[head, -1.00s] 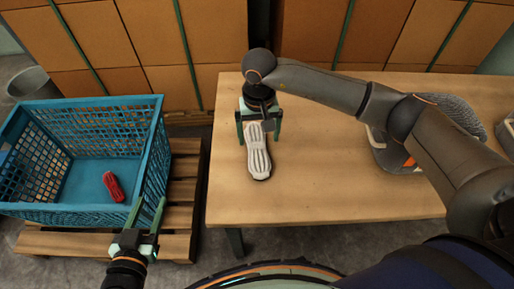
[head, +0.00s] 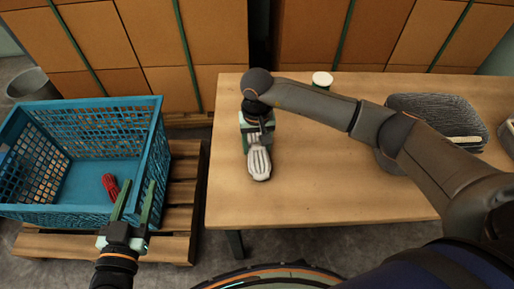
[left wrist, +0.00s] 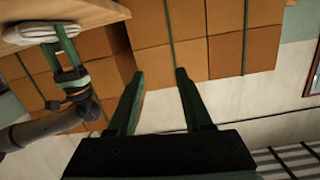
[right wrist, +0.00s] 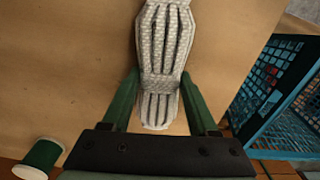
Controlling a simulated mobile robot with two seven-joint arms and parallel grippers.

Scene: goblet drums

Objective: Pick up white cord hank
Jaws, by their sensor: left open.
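The white cord hank (head: 259,163) lies on the wooden table, near its left side. It has a wrapped band across its middle, seen in the right wrist view (right wrist: 160,88). My right gripper (head: 257,143) is low over the hank's far part. My left gripper (head: 134,205) is open and empty, by the crate's near right corner. The left wrist view shows its spread fingers (left wrist: 159,73).
A blue plastic crate (head: 84,215) on a wooden pallet (head: 178,248) holds a red hank (head: 111,186). A green and white can-like thing (head: 322,79) and a grey ribbed object (head: 436,112) are on the table (head: 320,200). The table's front middle is clear.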

